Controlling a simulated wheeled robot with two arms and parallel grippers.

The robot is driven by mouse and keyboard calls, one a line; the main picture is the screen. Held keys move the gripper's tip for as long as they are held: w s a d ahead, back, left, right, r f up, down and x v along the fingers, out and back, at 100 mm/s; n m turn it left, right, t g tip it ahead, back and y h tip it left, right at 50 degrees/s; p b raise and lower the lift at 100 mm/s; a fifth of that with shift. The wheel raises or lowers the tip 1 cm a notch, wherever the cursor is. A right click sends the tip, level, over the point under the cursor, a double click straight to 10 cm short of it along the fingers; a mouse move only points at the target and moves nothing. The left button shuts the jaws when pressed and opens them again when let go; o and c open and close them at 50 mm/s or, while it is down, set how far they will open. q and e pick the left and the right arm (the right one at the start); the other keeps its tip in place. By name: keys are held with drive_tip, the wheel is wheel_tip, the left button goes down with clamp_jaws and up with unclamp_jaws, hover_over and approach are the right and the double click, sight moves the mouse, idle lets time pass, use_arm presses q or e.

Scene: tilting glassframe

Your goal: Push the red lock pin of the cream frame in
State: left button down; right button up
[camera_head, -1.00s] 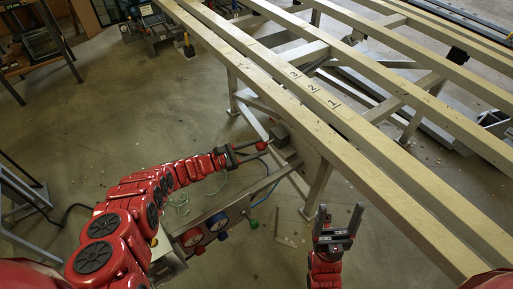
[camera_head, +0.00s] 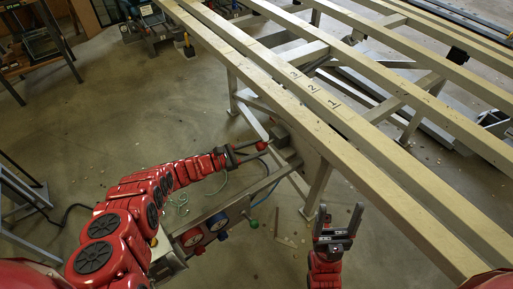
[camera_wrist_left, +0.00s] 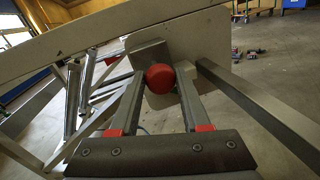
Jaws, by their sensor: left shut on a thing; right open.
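The red lock pin (camera_wrist_left: 161,77) shows as a round red knob in the left wrist view, at the end of my left gripper's fingers. It also shows in the head view (camera_head: 261,146). My left gripper (camera_head: 256,150) is shut on it, with a finger on either side of the knob. The cream frame (camera_head: 335,150) has long parallel beams running from upper left to lower right, just beyond the pin. How far the pin sits in is hidden behind the knob. My right gripper (camera_head: 338,226) is open and empty, pointing up beside the near beam at lower right.
A control panel with red and blue round sockets (camera_head: 192,237) and a green knob (camera_head: 254,224) stands below the left arm. The frame's legs (camera_head: 317,188) reach the floor near the right gripper. Open floor (camera_head: 140,110) lies to the left.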

sight(264, 143)
idle(0.4)
use_arm(q)
drive_tip(key=shift+b+x, duration=0.8)
drive_tip(key=shift+x, duration=0.4)
drive_tip(key=shift+w, duration=0.3)
drive_tip(key=shift+r, duration=0.1)
drive_tip(key=c, duration=0.7)
unclamp_jaws()
drive_tip(key=o, duration=0.3)
drive_tip(key=shift+w+d, duration=0.1)
drive_tip(key=shift+d, duration=0.05)
